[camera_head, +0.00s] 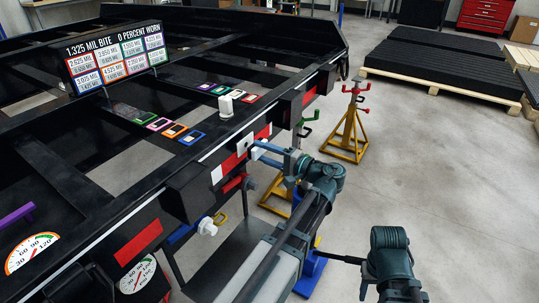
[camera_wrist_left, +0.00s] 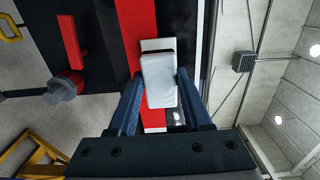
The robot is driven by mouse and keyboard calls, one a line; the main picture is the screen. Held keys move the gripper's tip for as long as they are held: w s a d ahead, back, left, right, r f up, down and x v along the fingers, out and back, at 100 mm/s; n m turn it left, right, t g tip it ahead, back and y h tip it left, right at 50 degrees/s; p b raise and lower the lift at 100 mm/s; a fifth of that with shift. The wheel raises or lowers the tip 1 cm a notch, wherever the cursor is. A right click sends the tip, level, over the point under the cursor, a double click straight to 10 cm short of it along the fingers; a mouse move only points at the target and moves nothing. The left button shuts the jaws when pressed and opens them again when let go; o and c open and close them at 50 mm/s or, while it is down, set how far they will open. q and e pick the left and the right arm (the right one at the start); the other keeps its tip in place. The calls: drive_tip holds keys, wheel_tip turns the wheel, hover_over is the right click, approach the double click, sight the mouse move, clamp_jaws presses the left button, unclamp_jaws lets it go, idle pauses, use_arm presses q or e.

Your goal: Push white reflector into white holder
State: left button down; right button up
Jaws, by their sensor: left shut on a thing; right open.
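My left gripper (camera_head: 258,152) is at the trailer's outer side, its blue fingers pointing at the red-and-white strip. In the left wrist view it is shut on the white reflector (camera_wrist_left: 160,82), a pale block between the two fingers. A white plate that looks like the white holder (camera_wrist_left: 153,44) shows behind the reflector's upper end, on the red stripe. In the head view a white square (camera_head: 245,144) shows at the fingertips. My right gripper (camera_head: 340,259) is open and empty, away from the trailer at lower right.
The black trailer frame (camera_head: 110,235) fills the left. A yellow jack stand (camera_head: 347,135) stands beyond my left arm. A pallet stack (camera_head: 445,70) is at the back; open floor lies right.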

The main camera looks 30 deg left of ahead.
use_arm(q)
drive_tip(key=shift+w+a, duration=0.1)
drive_tip(key=shift+a, duration=0.75)
drive_tip(key=shift+a, duration=0.55)
idle(1.6)
drive_tip(key=shift+c, duration=1.3)
unclamp_jaws()
drive_tip(key=s+d, duration=0.1)
drive_tip(key=d, duration=1.2)
drive_tip(key=shift+d, duration=0.4)
